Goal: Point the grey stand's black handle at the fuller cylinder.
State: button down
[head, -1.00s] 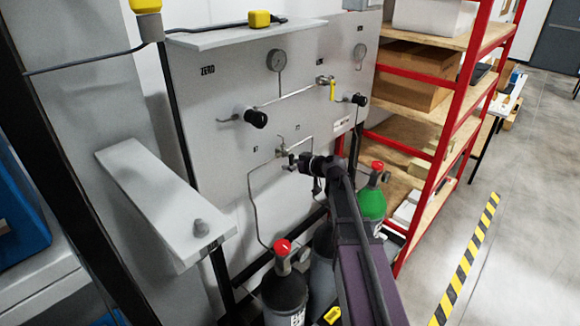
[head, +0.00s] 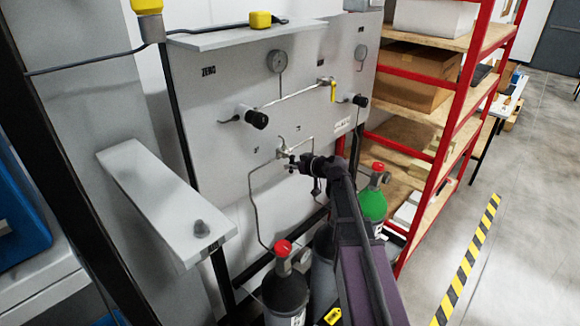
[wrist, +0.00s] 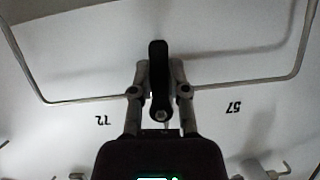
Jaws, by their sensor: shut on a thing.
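The black handle (wrist: 158,55) stands upright in the wrist view, between the two fingers of my gripper (wrist: 160,80), which is shut on it. Its long end points up in that picture, toward neither printed number. In the head view my gripper (head: 292,163) is at the valve on the grey stand's panel (head: 215,110); the handle is too small there to make out its direction. A dark cylinder (head: 285,292) with a red cap is below left, and a green-shouldered cylinder (head: 372,206) is below right. The head view does not show clearly which is fuller.
In the wrist view, printed numbers flank the valve: one at left (wrist: 103,120), one at right (wrist: 233,106). Thin pipes run from both sides of it. A red-framed shelf (head: 462,100) stands to the right, and a sloping pale ledge (head: 165,200) juts out at left.

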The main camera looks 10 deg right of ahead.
jog(key=shift+s+a+r+m+g+y+b, duration=0.4)
jog(key=shift+m+y+b, duration=0.55)
jog(key=shift+m, duration=1.2)
jog(key=shift+s+a+r+m+g+y+b, duration=0.2)
jog(key=shift+a+r+m+y+b, duration=0.25)
jog(key=shift+m+y, duration=1.35)
jog(key=shift+s+a+r+m+g+y+b, duration=0.25)
jog(key=shift+r+m+y+b, duration=0.4)
jog(key=shift+m, duration=1.9)
jog(key=shift+f, duration=0.1)
jog(key=c, duration=0.6)
grip_release()
jog(key=shift+t, duration=0.25)
jog(key=v, duration=1.2)
